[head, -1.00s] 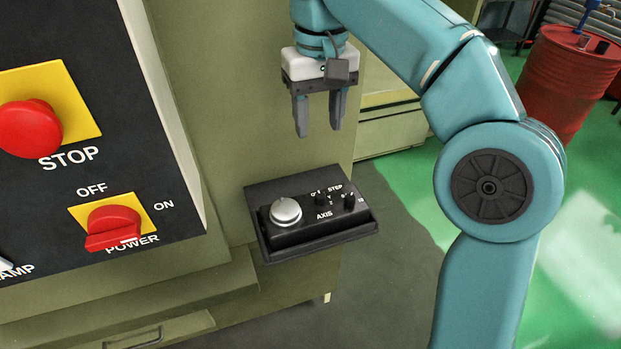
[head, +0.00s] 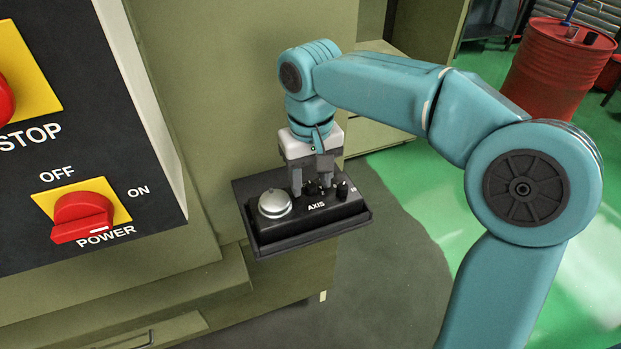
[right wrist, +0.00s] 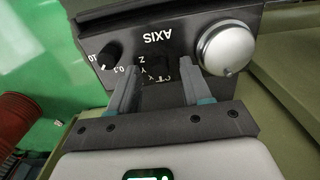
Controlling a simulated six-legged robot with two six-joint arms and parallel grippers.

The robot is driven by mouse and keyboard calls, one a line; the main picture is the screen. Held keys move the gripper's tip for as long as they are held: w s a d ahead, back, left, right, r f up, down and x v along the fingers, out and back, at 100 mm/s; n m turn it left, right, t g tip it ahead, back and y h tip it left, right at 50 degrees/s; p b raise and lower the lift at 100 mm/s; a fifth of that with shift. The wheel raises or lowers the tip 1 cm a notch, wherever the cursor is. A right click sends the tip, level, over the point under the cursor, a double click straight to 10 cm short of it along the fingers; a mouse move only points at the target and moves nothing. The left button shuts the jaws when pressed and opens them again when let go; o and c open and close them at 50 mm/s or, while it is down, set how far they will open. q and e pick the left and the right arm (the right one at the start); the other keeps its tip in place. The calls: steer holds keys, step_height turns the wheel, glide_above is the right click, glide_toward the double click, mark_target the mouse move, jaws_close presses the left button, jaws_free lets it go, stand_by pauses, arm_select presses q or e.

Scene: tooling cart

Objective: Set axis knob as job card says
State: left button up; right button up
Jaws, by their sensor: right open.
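The small black axis knob (right wrist: 158,68) stands on a black control box (head: 310,222), near the white word AXIS. In the right wrist view the knob is dark and its pointer cannot be read; letters including Y and Z show around it. My right gripper (head: 312,189) points down over the box, open, with one finger on either side of the axis knob. I cannot tell whether the fingers touch it. The right wrist view also shows the gripper (right wrist: 159,73) straddling the knob. No job card shows. My left gripper is out of view.
A silver round knob (head: 274,203) sits left of the axis knob, and a black step knob (head: 342,189) close to its right. A panel with a red power switch (head: 84,216) stands at the left. A red drum (head: 560,68) is far right.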

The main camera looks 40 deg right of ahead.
steer(key=shift+s, duration=0.15)
steer(key=shift+f, duration=0.1)
steer(key=c, duration=0.7)
jaws_close()
steer(key=shift+m, duration=0.3)
steer(key=m, duration=0.2)
steer(key=shift+m+p, duration=0.3)
steer(key=shift+p, duration=0.05)
steer(key=shift+m, duration=2.3)
